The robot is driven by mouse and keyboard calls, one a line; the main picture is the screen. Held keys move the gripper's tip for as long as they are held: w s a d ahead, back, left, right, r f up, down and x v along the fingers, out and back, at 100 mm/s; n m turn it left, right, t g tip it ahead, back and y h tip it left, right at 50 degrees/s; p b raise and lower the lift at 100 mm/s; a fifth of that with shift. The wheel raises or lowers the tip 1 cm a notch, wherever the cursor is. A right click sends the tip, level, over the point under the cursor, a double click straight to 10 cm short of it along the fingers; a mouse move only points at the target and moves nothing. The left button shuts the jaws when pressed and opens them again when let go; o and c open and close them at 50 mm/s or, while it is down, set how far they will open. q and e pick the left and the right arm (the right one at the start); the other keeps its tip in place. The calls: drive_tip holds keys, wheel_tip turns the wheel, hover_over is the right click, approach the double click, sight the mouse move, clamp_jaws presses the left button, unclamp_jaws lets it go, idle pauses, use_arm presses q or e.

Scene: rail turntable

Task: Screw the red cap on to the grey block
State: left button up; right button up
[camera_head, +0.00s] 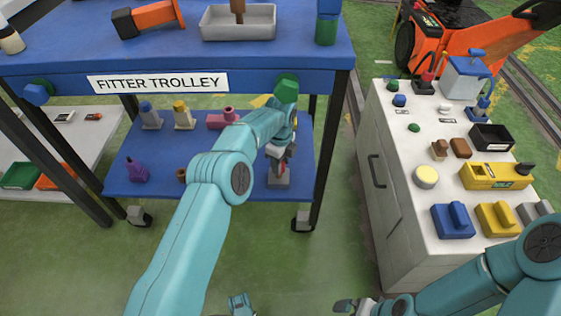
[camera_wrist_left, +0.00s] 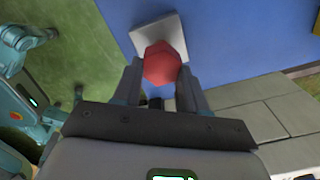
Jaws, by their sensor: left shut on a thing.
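My left gripper (camera_head: 281,153) reaches down over the lower blue shelf of the trolley. In the left wrist view its two fingers are shut on the red cap (camera_wrist_left: 162,66), one on each side. The grey block (camera_head: 279,181) stands on the shelf right below the cap, and its square base shows beyond the cap in the left wrist view (camera_wrist_left: 158,31). Whether the cap is seated on the block I cannot tell. In the head view the cap is mostly hidden by the gripper. My right gripper (camera_head: 354,305) is low at the bottom edge, and its opening is unclear.
The trolley's upper blue top (camera_head: 180,62) overhangs the shelf, with a green knob (camera_head: 286,88) close to my left arm. Several coloured fittings and a purple one (camera_head: 137,171) stand on the lower shelf. A white cabinet (camera_head: 410,190) with many parts stands at right.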

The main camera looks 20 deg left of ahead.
use_arm(q)
drive_tip(key=shift+f+b, duration=0.75)
drive_tip(key=shift+f, duration=0.35)
idle(0.8)
drive_tip(key=shift+f, duration=0.35)
drive_tip(key=o, duration=0.5)
drive_tip(key=shift+b, duration=0.3)
drive_tip(key=c, duration=0.6)
drive_tip(key=shift+o, duration=0.2)
drive_tip(key=shift+m, duration=1.1)
drive_tip(key=m, duration=0.3)
drive_tip(key=shift+s+a, duration=0.1)
drive_tip(key=shift+s, duration=0.05)
drive_tip(key=shift+m, duration=0.4)
